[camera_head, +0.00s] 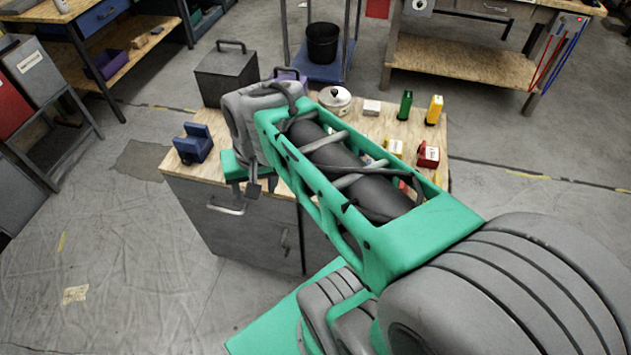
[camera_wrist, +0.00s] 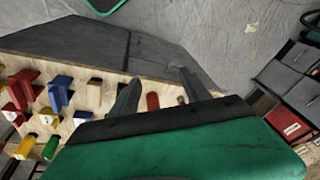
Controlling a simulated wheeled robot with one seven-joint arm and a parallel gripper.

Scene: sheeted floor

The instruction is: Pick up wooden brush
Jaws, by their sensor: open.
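My gripper (camera_wrist: 160,77) is open in the wrist view, its two dark fingers apart over the front edge of a wooden-topped bench (camera_wrist: 110,75). Nothing is held between them. I cannot tell whether either is the wooden brush. In the head view my gripper (camera_head: 262,190) is at the bench's front edge, and my arm hides the middle of the bench top (camera_head: 165,166). No brush can be made out there.
On the bench stand a blue vise-like thing (camera_head: 194,144), a dark grey box (camera_head: 226,75), a white lidded pot (camera_head: 334,99), a green bottle (camera_head: 404,105), a yellow bottle (camera_head: 434,110) and a red item (camera_head: 428,154). The floor (camera_head: 120,260) at left is mostly clear.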

